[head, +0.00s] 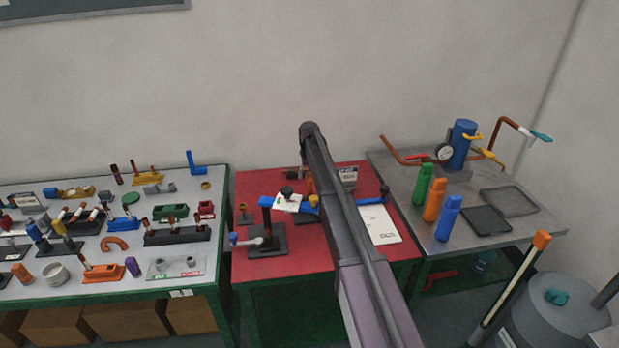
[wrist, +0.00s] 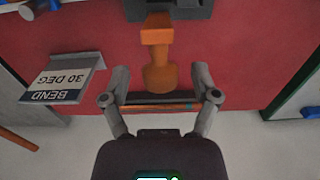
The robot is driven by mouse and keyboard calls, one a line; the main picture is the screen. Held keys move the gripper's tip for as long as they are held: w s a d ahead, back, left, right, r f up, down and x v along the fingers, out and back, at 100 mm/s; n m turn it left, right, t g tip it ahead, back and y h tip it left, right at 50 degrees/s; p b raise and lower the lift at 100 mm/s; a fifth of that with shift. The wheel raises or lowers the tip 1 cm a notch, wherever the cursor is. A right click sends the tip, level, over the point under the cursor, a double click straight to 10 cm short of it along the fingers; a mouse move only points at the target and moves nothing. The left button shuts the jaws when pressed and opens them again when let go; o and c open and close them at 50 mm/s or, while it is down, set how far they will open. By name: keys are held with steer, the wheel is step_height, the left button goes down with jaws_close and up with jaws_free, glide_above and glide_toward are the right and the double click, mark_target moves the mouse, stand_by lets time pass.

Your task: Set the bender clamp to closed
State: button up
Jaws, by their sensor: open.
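An orange clamp handle (wrist: 158,65) shows in the upper middle of the wrist view, joined to a dark block (wrist: 180,9) at the top edge. A small orange part (head: 309,186) shows beside my arm in the head view, probably the same handle. My gripper (wrist: 160,76) is open, with one finger on each side of the handle's rounded end. I see no finger touching it. A dark and copper-coloured rod (wrist: 155,106) lies across the view between the fingers; its height is unclear. My arm hides part of the bender in the head view.
A "BEND 30 DEG" sign (wrist: 65,80) stands left of my gripper in the wrist view. The red table (head: 340,265) holds a black fixture (head: 267,240) and a white sheet (head: 380,224). A crowded parts table is at left, a grey bench (head: 402,174) at right.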

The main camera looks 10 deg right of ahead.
mark_target(311, 182)
jaws_close()
steer(key=shift+s, duration=0.1)
steer(key=shift+s+r+t, duration=0.1)
steer(key=shift+s+t, duration=0.85)
steer(key=shift+t, duration=0.05)
steer(key=shift+s+t+b, duration=0.5)
steer(key=shift+s+t, duration=0.2)
steer(key=shift+t, duration=0.5)
steer(key=shift+s, duration=0.35)
